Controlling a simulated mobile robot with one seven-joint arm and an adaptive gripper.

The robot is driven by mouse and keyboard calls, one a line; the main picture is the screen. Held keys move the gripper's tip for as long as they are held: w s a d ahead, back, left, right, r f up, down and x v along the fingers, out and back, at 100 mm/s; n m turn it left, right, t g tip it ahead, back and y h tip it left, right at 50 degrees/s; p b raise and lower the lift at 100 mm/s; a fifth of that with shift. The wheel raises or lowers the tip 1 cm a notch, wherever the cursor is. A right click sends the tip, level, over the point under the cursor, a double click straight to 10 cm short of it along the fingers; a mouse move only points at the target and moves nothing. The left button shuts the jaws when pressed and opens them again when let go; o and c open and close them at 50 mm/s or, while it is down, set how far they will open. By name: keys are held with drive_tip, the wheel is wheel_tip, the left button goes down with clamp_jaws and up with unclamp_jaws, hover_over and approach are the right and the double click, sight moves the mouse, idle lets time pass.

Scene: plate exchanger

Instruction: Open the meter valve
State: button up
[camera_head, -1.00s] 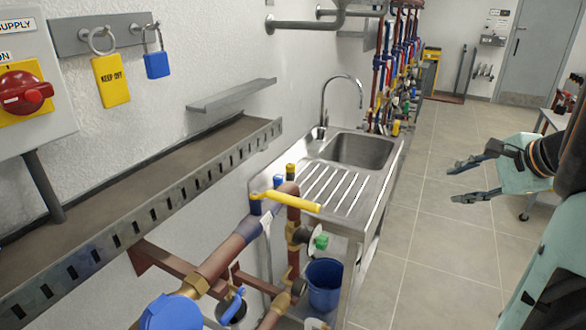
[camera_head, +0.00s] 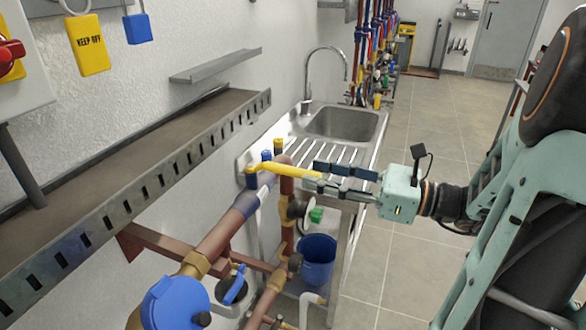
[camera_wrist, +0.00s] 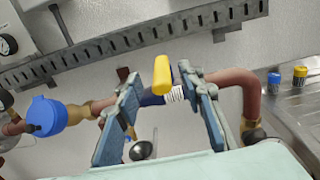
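The yellow lever handle (camera_head: 285,170) of a valve sits on the copper pipe (camera_head: 215,240), beside the sink; it also shows in the wrist view (camera_wrist: 162,76). The lever points out from the wall, to the right in the head view. A meter with a blue cap (camera_head: 175,302) is on the same pipe, nearer to me; the cap is at the left in the wrist view (camera_wrist: 46,116). My gripper (camera_head: 312,175) is open at the lever's free end. In the wrist view the lever lies between the two spread fingers, with gaps visible on both sides.
A steel sink (camera_head: 345,122) with a tap stands just behind. A slotted metal tray (camera_head: 150,190) runs along the wall at the left. Below the pipes are a blue bucket (camera_head: 318,255) and a green-handled valve (camera_head: 316,215). The floor at the right is open.

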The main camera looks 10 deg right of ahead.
sight(294, 168)
drive_tip(key=x, duration=0.5)
drive_tip(key=shift+w+a, duration=0.25)
drive_tip(key=shift+a, duration=0.1)
drive_tip(key=shift+c, duration=0.7)
clamp_jaws()
